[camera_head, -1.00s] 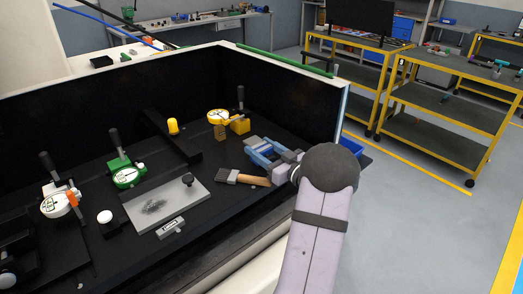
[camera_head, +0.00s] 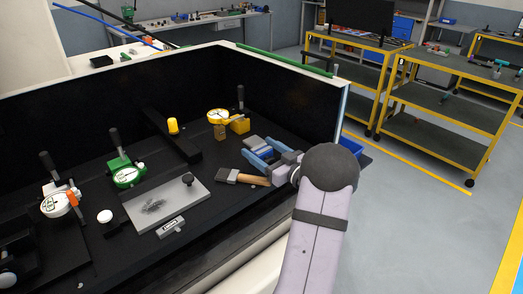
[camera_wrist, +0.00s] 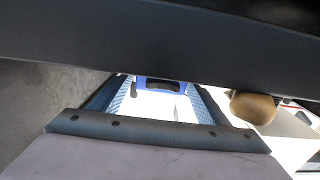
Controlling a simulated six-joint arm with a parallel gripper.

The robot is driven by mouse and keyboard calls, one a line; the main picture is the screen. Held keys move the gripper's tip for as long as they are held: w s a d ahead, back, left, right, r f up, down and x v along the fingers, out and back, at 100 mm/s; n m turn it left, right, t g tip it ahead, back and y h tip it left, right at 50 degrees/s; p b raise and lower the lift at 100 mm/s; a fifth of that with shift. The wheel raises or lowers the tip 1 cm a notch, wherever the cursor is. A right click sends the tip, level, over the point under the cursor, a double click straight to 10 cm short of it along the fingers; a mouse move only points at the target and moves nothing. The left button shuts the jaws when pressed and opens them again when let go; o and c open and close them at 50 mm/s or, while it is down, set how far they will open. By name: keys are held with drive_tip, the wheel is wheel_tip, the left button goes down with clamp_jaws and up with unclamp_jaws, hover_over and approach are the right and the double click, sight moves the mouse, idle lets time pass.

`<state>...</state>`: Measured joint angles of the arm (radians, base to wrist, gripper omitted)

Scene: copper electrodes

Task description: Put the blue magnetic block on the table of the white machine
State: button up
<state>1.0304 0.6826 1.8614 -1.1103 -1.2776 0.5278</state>
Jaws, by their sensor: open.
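The blue magnetic block (camera_head: 263,153), blue with a grey part, rests low at the right of the black table (camera_head: 215,202) inside the white-edged machine. My gripper (camera_head: 261,149) is open, with its light-blue fingers on either side of the block. In the wrist view the block (camera_wrist: 160,84) shows as a blue face with a dark slot, beyond and between the open fingers (camera_wrist: 160,95). The fingers hide part of the block in the head view. I cannot tell whether they touch it.
A wooden-handled brush (camera_head: 242,177) lies close to the left of my gripper; its handle (camera_wrist: 253,107) shows in the wrist view. A grey plate (camera_head: 165,203), a green dial gauge (camera_head: 125,175) and a yellow gauge (camera_head: 218,116) stand further left. The machine's right wall (camera_head: 340,115) is close.

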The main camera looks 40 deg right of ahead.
drive_tip(key=s+b, duration=0.1)
drive_tip(key=s, duration=1.1)
drive_tip(key=shift+b, duration=0.4)
drive_tip(key=w+r+g+h+p, duration=0.1)
drive_tip(key=p, duration=0.1)
drive_tip(key=w+d+r+g+h+p, duration=0.1)
drive_tip(key=w+r+p, duration=0.1)
drive_tip(key=w+d+r+h+p, duration=0.1)
drive_tip(key=w+r+h+p, duration=0.1)
drive_tip(key=shift+w+d+m+g, duration=0.2)
drive_tip(key=shift+d+m+g, duration=0.1)
drive_tip(key=shift+g, duration=0.1)
drive_tip(key=s+a+r+g+p, duration=0.1)
drive_tip(key=a+r+g+p, duration=0.1)
drive_tip(key=a+g+p, duration=0.45)
drive_tip(key=s+a+r+g+p, duration=0.1)
drive_tip(key=a+r+g+p, duration=0.2)
drive_tip(key=a+p, duration=0.7)
drive_tip(key=s+a+f+g+y+b, duration=0.2)
drive_tip(key=s+a+f+b, duration=0.2)
drive_tip(key=s+a, duration=0.4)
drive_tip(key=s+a+f+g+y+b, duration=0.2)
drive_tip(key=s+a+f, duration=0.5)
drive_tip(key=a, duration=0.6)
drive_tip(key=shift+s+a+f+g+b, duration=0.15)
drive_tip(key=shift+s+a+g+b, duration=0.25)
drive_tip(key=shift+g+b, duration=0.65)
